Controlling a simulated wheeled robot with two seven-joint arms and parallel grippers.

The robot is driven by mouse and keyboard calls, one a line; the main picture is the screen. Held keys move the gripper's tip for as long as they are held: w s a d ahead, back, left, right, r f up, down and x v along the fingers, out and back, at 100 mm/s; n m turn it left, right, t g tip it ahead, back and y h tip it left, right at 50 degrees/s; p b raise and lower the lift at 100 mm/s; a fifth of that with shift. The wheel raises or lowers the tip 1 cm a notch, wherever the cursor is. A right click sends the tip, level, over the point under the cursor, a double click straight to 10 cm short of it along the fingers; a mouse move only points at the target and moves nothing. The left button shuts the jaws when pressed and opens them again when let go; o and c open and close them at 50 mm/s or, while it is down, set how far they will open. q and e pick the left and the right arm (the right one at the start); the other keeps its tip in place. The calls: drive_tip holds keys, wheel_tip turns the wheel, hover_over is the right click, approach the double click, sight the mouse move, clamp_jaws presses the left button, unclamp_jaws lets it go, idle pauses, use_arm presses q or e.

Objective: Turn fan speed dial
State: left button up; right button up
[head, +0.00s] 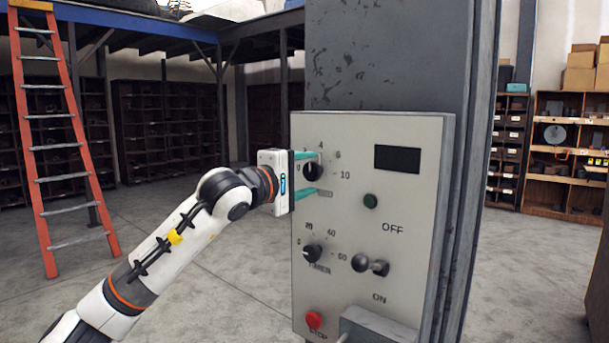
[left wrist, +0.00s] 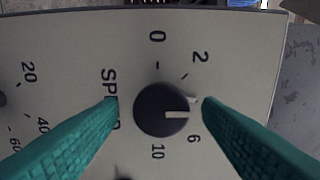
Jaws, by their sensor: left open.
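The fan speed dial (head: 311,172) is a round black knob on the upper left of a grey control panel, with numbers around it. In the left wrist view the dial (left wrist: 162,110) has a light pointer mark aimed right, between the 2 and the 6. My left gripper (head: 317,174) is at the panel, its teal fingers above and below the dial. In the left wrist view the open fingers (left wrist: 160,107) stand on both sides of the dial, with a visible gap on each side. The left finger hides part of the "SPE" lettering. My right gripper is not in view.
The panel (head: 410,235) is mounted on a grey column. A ladder (head: 65,140) stands far left.

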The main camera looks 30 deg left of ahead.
use_arm(q)
drive_tip(key=s+b, duration=0.5)
drive_tip(key=s, duration=0.7)
drive_tip(key=shift+a, duration=0.45)
